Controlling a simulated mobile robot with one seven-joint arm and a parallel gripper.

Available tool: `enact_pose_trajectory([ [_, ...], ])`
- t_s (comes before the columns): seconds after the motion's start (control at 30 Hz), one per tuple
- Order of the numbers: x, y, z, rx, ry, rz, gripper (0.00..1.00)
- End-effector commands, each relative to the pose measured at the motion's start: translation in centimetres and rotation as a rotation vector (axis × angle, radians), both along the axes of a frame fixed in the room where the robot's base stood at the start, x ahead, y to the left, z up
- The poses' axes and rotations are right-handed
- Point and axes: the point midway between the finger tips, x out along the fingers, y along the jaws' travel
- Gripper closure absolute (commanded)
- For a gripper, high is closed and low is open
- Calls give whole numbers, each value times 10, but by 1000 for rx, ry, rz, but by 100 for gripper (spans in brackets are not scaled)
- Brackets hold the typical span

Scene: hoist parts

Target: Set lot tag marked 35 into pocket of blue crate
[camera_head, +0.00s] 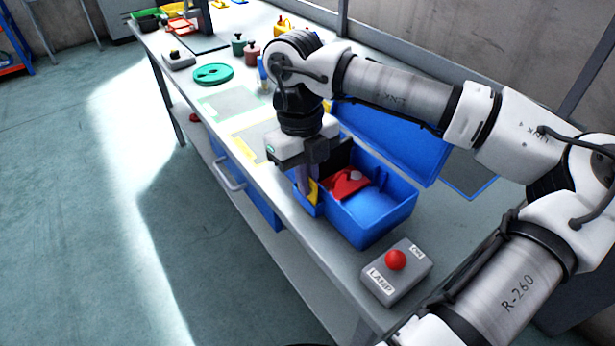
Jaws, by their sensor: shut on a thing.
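My gripper (308,188) points down at the left side of the blue crate (372,232). Its jaws are shut on a small yellow tag (314,192), which is mostly hidden by the fingers. No number on the tag can be read. The tag is at a small blue pocket (309,208) on the crate's left outer side. I cannot tell how far the tag is inside the pocket or whether it touches the bottom. A red part (345,186) with a pale round piece lies inside the crate.
A grey lamp box (398,272) with a red button stands right in front of the crate. A blue panel (395,140) stands behind the crate. A green ring (212,74), small coloured weights and bins lie farther along the bench (265,195).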

Motion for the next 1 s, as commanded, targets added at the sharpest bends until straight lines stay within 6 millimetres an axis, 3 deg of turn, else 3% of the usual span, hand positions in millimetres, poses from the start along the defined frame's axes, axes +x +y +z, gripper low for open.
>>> enact_pose_trajectory([
  [0.47,2,-1,2,-1,-3,-2,100],
  [0.5,2,-1,2,-1,-3,-2,89],
  [0.67,2,-1,2,-1,-3,-3,69],
  [0.87,2,-1,2,-1,-3,-2,69],
  [1.0,2,-1,2,-1,-3,-2,52],
])
